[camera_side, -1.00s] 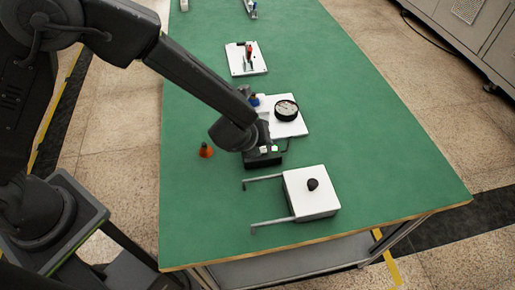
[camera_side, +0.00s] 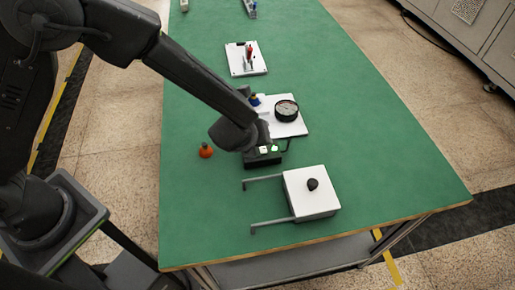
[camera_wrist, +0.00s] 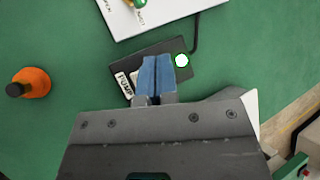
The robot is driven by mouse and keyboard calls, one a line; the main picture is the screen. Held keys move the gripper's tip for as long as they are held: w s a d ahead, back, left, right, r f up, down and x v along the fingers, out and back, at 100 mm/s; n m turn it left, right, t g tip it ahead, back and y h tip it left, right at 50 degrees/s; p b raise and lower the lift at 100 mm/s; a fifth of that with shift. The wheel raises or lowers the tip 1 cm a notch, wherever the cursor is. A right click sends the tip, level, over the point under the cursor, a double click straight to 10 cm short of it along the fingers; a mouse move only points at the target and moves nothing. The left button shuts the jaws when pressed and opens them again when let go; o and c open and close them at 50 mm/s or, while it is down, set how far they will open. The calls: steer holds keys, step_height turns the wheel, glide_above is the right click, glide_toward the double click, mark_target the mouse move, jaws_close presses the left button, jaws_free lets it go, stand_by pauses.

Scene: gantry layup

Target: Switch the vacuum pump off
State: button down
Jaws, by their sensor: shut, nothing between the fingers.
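The pump's switch box (camera_wrist: 184,74) is a small dark box with a white PUMP label (camera_wrist: 127,85) on its left end. A round lamp (camera_wrist: 182,60) near its right end glows white and green. A dark cable leaves the box by the lamp. My gripper (camera_wrist: 155,62) is shut, its two blue fingertips together over the middle of the box between label and lamp. The fingers hide the switch itself, and I cannot tell whether they touch it. In the side view the box (camera_side: 263,160) shows just beyond my wrist, which covers the fingers.
A white plate with a gauge (camera_side: 287,110) lies behind the box; its valve labels show in the wrist view. An orange cone-shaped piece (camera_side: 206,151) stands to the left. A white block with a black knob (camera_side: 312,186) and two grey bars is in front. Green table is clear at right.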

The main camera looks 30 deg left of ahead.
steer(key=shift+f, duration=0.4)
steer(key=shift+s+a+f, duration=0.2)
steer(key=shift+s+f, duration=0.05)
steer(key=shift+f, duration=0.35)
stand_by(1.0)
steer(key=shift+r, duration=0.1)
steer(key=shift+d+r, duration=0.1)
steer(key=shift+r, duration=0.3)
steer(key=shift+w+d+r, duration=0.1)
steer(key=shift+w+r, duration=0.05)
steer(key=shift+r, duration=0.7)
steer(key=shift+w+d+r, duration=0.1)
steer(key=shift+r, duration=0.8)
steer(key=shift+w+d+r, duration=0.1)
steer(key=shift+w+r, duration=0.05)
steer(key=shift+r, duration=0.7)
